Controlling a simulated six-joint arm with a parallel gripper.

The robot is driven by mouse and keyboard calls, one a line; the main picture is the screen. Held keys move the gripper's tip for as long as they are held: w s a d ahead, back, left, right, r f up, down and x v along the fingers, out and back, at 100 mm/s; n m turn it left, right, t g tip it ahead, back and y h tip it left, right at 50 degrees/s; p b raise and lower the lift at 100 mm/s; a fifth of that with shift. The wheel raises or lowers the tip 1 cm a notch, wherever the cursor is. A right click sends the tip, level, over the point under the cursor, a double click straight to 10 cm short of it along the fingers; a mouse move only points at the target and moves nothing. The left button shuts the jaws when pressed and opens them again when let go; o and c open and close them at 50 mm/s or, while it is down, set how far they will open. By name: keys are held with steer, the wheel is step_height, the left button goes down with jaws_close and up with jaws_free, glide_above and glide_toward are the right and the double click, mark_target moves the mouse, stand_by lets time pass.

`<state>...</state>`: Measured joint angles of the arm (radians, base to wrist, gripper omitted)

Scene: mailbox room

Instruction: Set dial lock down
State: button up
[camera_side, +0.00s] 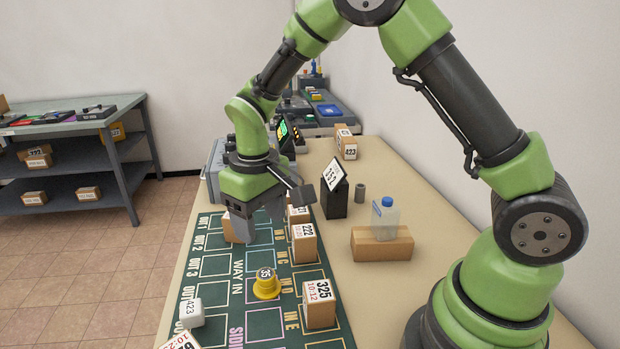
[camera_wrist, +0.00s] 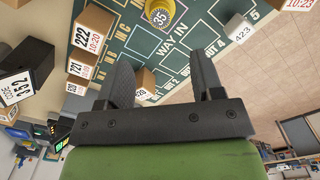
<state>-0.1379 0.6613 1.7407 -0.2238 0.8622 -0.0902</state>
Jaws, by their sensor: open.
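The dial lock (camera_side: 266,284) looks like a round yellow piece with a dark top marked 35. It stands on the green mat (camera_side: 212,266), and it also shows at the top of the wrist view (camera_wrist: 160,13). My gripper (camera_side: 243,238) is open over the far part of the mat, well apart from the lock. In the wrist view its fingers (camera_wrist: 164,76) are spread. A small cardboard box (camera_wrist: 144,86) shows close to the left finger; I cannot tell whether they touch. Nothing is clearly held.
Boxes 222 (camera_side: 304,243) and 325 (camera_side: 320,304) stand along the mat's right side. A white 423 block (camera_side: 192,313) is at the left.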

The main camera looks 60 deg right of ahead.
steer(key=s+d+r+m+t+y, duration=0.1)
steer(key=s+r+t, duration=0.1)
steer(key=s+r, duration=0.5)
steer(key=s+d+r+m+t, duration=0.1)
steer(key=s+r+m+t, duration=0.2)
steer(key=r, duration=0.6)
steer(key=s+r+t+y, duration=0.1)
steer(key=s+t, duration=0.1)
steer(key=s, duration=0.6)
steer(key=shift+s, duration=0.25)
